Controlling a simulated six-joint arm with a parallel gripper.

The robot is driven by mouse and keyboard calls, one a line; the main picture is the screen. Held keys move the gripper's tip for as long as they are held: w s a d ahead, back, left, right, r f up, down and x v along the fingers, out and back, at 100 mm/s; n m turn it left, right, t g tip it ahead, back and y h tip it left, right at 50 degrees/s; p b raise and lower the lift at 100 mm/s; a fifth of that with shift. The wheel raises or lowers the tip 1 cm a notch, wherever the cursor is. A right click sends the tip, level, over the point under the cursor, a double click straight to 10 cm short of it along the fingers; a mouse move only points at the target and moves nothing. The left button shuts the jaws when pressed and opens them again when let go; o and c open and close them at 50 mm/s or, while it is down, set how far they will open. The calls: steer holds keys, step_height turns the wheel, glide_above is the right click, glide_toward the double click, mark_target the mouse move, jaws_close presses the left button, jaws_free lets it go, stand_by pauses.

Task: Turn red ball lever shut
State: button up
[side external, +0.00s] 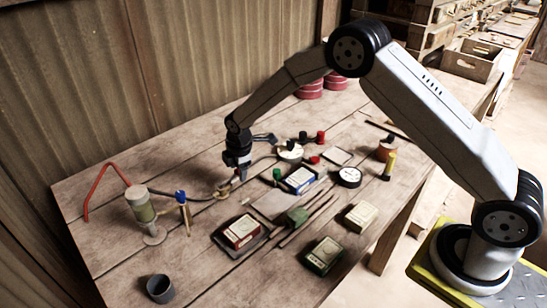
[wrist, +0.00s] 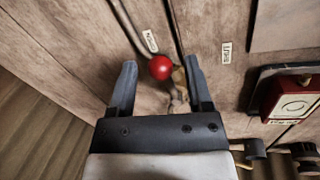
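The red ball (wrist: 160,67) of the lever shows in the wrist view, between the two fingers of my gripper (wrist: 160,60) as seen from above. The fingers are open, with a gap on each side of the ball. A brass fitting (wrist: 179,80) lies just right of the ball, on a hose or pipe along the table. Small white labels lie beside it, one above the ball (wrist: 150,41) and one to the right (wrist: 226,50); their words are hard to read. In the side view my gripper (side external: 238,174) points down low over the brass fitting (side external: 222,192); the ball is not clear there.
A red-framed box (side external: 241,231) sits on a dark tray in front. A glass pot (side external: 142,207) and a blue-topped item (side external: 181,198) stand left. A dark cup (side external: 160,289) is at the front edge. A blue-framed box (side external: 300,179) and a gauge (side external: 349,177) lie right.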

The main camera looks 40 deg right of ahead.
jaws_close()
stand_by(1.2)
